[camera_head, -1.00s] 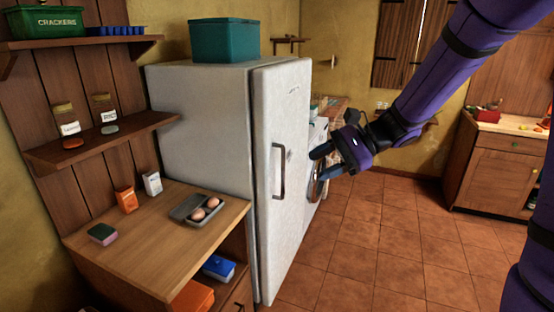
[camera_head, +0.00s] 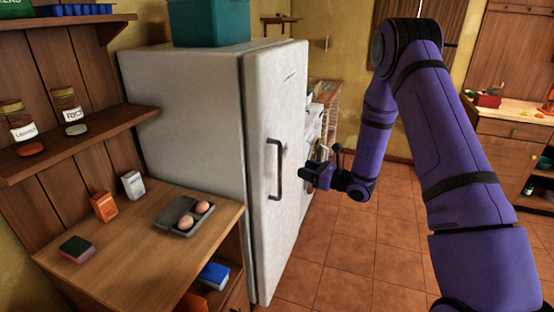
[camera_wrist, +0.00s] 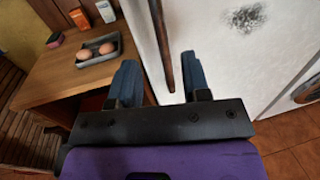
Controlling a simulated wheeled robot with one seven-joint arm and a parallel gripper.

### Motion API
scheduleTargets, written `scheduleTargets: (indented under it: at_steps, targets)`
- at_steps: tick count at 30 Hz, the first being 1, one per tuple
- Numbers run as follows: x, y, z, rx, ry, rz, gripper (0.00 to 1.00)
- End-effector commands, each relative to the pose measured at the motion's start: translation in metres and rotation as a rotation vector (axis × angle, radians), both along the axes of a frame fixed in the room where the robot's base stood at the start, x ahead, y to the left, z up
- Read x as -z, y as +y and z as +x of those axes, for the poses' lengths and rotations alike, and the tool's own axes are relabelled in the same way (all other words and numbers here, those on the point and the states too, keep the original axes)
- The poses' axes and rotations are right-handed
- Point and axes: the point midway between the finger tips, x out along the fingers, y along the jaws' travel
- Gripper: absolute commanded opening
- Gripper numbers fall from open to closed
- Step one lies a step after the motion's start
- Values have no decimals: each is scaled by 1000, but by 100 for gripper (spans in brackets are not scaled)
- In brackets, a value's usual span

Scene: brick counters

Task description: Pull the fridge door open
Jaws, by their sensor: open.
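The white fridge (camera_head: 190,130) stands left of centre in the head view, with its door (camera_head: 285,215) on the right side, looking closed. A dark vertical handle (camera_head: 275,170) is on the door; in the wrist view the handle (camera_wrist: 162,45) runs down from the top, ahead of the space between my fingers. My gripper (camera_head: 308,175) is just right of the handle in the head view, fingers pointing at the door. In the wrist view my gripper (camera_wrist: 160,82) is open, its two blue fingers spread with nothing held. Whether a finger touches the handle or door I cannot tell.
A wooden counter (camera_head: 140,235) left of the fridge holds an egg tray (camera_head: 176,230), two small boxes and a sponge (camera_head: 76,249). A teal box (camera_head: 208,22) sits on the fridge. Tiled floor (camera_head: 345,290) in front of the door is clear.

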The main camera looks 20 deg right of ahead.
Motion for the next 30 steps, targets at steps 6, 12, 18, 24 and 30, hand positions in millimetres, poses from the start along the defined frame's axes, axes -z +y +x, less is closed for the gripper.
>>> scheduleTargets:
  at_steps: [6, 12, 18, 24, 30]
  targets:
    - [0, 18, 18, -3, -1, 1, 43]
    - [-1, 43, 44, -5, -2, 1, 43]
    - [0, 62, 66, -3, -1, 0, 43]
    - [-1, 71, 76, -2, -1, 0, 43]
    - [-1, 73, 78, -1, -1, 0, 43]
